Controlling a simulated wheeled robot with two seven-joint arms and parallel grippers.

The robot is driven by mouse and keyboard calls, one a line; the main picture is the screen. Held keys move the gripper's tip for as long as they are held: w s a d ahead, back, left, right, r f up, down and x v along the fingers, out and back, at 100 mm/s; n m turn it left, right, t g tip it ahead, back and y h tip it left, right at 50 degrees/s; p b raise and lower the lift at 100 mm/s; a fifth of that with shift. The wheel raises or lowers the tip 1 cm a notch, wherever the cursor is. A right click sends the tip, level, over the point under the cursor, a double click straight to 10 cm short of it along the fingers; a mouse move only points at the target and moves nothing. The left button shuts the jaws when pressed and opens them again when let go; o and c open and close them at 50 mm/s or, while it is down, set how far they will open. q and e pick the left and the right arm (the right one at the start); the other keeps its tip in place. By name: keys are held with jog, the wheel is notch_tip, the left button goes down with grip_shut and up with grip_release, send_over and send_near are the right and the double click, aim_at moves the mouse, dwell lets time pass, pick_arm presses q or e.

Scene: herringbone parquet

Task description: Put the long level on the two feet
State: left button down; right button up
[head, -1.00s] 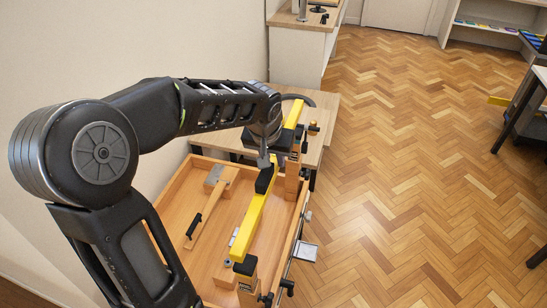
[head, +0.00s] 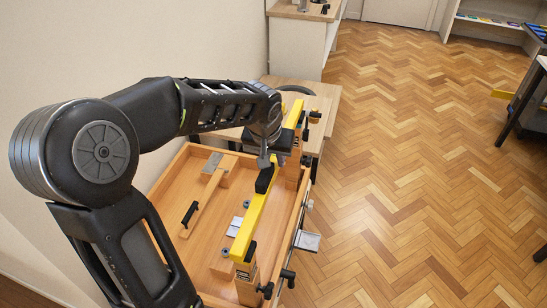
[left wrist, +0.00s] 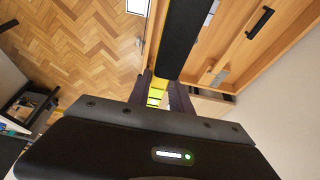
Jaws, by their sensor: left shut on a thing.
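The long level (head: 250,219) is a yellow bar with dark parts. In the head view it slants from the far right to the near left, over a wooden box. My left gripper (head: 270,158) is shut on it towards its far part. In the left wrist view, yellow of the level (left wrist: 155,97) shows between the dark fingers (left wrist: 160,86). A wooden foot (head: 247,287) with black clamp knobs stands under the near end. A second foot (head: 293,168) stands by the far part, partly hidden. I cannot tell whether the level touches either foot. My right gripper is out of view.
The wooden box (head: 168,178) holds a wooden tool with a black handle (head: 189,213) and small metal parts. A low wooden table (head: 318,100) stands behind it. A wall is on the left; open parquet (head: 400,200) lies to the right.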

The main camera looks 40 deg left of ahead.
pick_arm(q)
jog(key=shift+f+b, duration=0.3)
jog(key=shift+b, duration=0.05)
jog(key=c, duration=0.8)
grip_release()
jog(key=shift+o, duration=0.2)
jog(key=shift+r, duration=0.1)
jog(key=v, duration=0.7)
jog(key=shift+s+d+r, duration=0.1)
jog(key=shift+s+r, duration=0.1)
jog(key=shift+r, duration=0.1)
dwell(0.3)
